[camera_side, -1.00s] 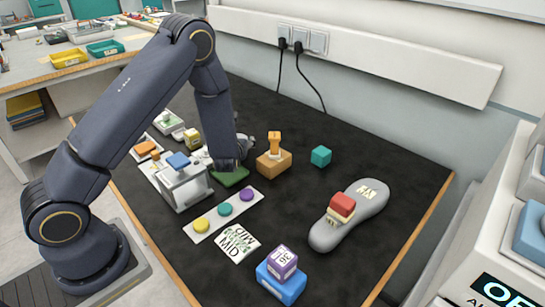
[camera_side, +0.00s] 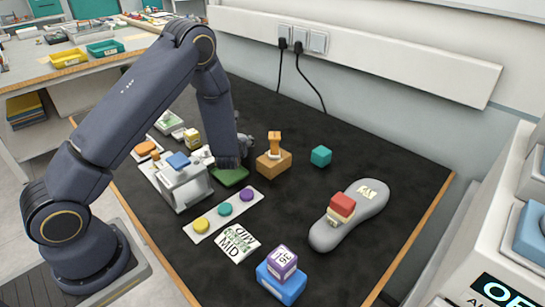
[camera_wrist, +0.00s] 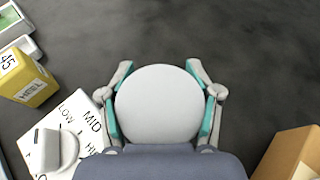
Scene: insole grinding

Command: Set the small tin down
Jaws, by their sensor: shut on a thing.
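In the wrist view, a round, plain pale-grey tin (camera_wrist: 158,105) sits between the two teal-padded fingers of my gripper (camera_wrist: 165,100). The fingers are shut on its sides. Dark mat shows around it. In the side view, my gripper (camera_side: 243,148) is low over the back-left part of the dark mat, mostly hidden behind my own arm, and the tin cannot be made out. I cannot tell whether the tin touches the mat.
A green pad (camera_side: 231,177) lies just in front of my gripper. A teal cube (camera_side: 321,156) stands farther right.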

